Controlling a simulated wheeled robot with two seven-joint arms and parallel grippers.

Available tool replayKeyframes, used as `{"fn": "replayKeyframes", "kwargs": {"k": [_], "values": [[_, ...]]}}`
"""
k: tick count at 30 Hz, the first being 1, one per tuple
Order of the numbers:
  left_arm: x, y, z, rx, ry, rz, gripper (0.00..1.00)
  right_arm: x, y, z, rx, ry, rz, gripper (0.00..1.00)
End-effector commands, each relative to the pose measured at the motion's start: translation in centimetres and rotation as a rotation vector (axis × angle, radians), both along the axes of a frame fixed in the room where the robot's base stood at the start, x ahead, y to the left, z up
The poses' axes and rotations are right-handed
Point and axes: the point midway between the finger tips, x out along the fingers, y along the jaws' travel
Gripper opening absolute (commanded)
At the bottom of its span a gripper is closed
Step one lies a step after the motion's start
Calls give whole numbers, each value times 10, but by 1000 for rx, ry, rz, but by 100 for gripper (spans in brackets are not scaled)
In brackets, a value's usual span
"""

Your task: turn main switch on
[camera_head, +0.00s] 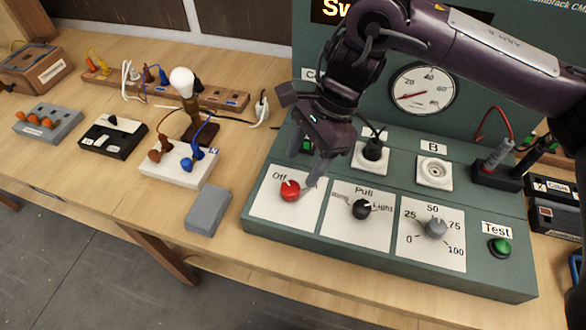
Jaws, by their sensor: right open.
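The red rotary knob (290,190), probably the main switch, sits on a white plate marked "Off" at the front left of the green panel (384,274). Any other label on that plate is hidden by my gripper. My right gripper (303,167) is open and empty, pointing down just behind and above the red knob. One fingertip shows close to the knob's right side; I cannot tell whether it touches. My left gripper is not in view.
Right of the red knob are a black knob (362,209), a grey dial (436,228) and a green test button (499,247). A round gauge (422,90) stands behind. A lamp bulb (182,82) and a grey box (208,211) are left on the wooden table.

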Motion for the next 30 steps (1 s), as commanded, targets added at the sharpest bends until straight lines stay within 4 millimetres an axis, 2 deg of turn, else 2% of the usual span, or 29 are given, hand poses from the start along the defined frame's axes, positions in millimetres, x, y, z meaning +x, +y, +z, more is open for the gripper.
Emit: {"fn": "replayKeyframes", "kwargs": {"k": [6, 12, 16, 22, 30], "values": [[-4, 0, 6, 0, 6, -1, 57, -8, 13, -33, 0, 7, 1, 55], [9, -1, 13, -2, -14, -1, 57, -11, 20, -52, 0, 1, 0, 55], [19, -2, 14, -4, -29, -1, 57, -11, 21, -57, 0, 1, 0, 55], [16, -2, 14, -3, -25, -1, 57, -11, 21, -57, 1, 0, 0, 55], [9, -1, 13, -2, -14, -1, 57, -11, 21, -57, 1, 0, 0, 21]]}}
